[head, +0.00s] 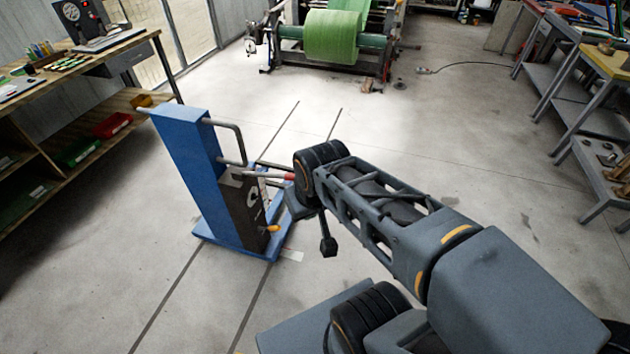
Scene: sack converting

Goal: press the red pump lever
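The red pump lever (279,176) sticks out to the right from a dark pump block (243,210) on a blue wheeled stand (188,165). It lies roughly level, and its red grip ends in the picture at the edge of my arm's black wrist joint. I cannot tell whether they touch. My arm reaches in from the lower right. My gripper (300,203) is mostly hidden behind the wrist joint, close to the lever's end.
A wooden workbench (100,55) with red and green bins below stands at the left. A machine with a green roll (333,38) stands at the back. Metal tables (575,95) line the right. A yellow-orange knob (272,228) sits low on the pump.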

